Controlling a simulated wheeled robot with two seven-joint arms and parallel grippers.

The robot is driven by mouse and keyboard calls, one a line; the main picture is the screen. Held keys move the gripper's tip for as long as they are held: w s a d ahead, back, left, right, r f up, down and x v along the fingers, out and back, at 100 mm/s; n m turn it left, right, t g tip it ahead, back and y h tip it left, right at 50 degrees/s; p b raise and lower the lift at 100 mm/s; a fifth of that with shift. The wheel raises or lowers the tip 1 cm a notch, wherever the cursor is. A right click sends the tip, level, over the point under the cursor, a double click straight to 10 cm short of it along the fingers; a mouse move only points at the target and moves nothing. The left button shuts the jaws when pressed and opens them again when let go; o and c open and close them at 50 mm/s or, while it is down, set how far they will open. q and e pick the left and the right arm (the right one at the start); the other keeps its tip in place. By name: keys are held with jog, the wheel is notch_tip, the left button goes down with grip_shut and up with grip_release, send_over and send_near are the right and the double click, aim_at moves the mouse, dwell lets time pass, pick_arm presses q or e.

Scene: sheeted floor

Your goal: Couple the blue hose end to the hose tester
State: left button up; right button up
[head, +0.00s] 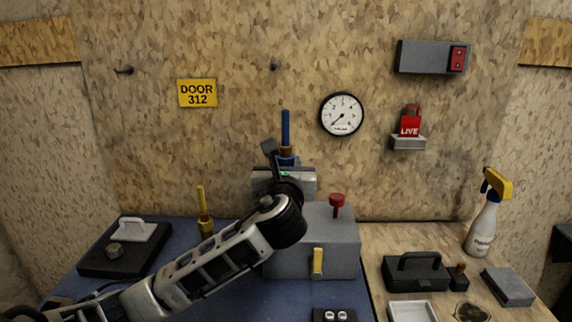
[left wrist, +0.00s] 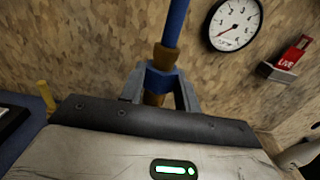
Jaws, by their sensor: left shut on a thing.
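The blue hose end (head: 286,130) stands roughly upright, with a brass collar below its blue stem. My left gripper (head: 286,160) is shut on it; the left wrist view shows the hose end (left wrist: 162,62) between the two grey fingers (left wrist: 158,92). A grey box (head: 310,262), which looks like the hose tester, sits on the blue mat. It has a red knob (head: 337,203) on top and a yellow lever (head: 318,262) in front. My gripper and arm hide its left top part, so I cannot tell whether the hose end touches it. My right gripper is not in view.
A yellow-stemmed brass fitting (head: 205,218) stands left of the box. A black case (head: 95,262) lies further left. A gauge (head: 341,114) hangs on the wall. At the right are a black toolbox (head: 415,279), a tray (head: 412,312) and a spray bottle (head: 482,230).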

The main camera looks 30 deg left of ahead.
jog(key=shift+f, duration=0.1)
pick_arm(q)
notch_tip(320, 180, down, 2)
jog(key=shift+f+b, duration=0.1)
jog(key=shift+b, duration=0.5)
jog(key=shift+f+b, duration=0.85)
jog(key=shift+f, duration=0.9)
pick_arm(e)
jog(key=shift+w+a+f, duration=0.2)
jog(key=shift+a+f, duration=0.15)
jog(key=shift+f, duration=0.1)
pick_arm(q)
jog(key=shift+f, duration=0.4)
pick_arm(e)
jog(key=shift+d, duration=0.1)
pick_arm(q)
jog(key=shift+p, duration=0.35)
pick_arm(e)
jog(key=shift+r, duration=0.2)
pick_arm(q)
jog(key=shift+p, duration=0.35)
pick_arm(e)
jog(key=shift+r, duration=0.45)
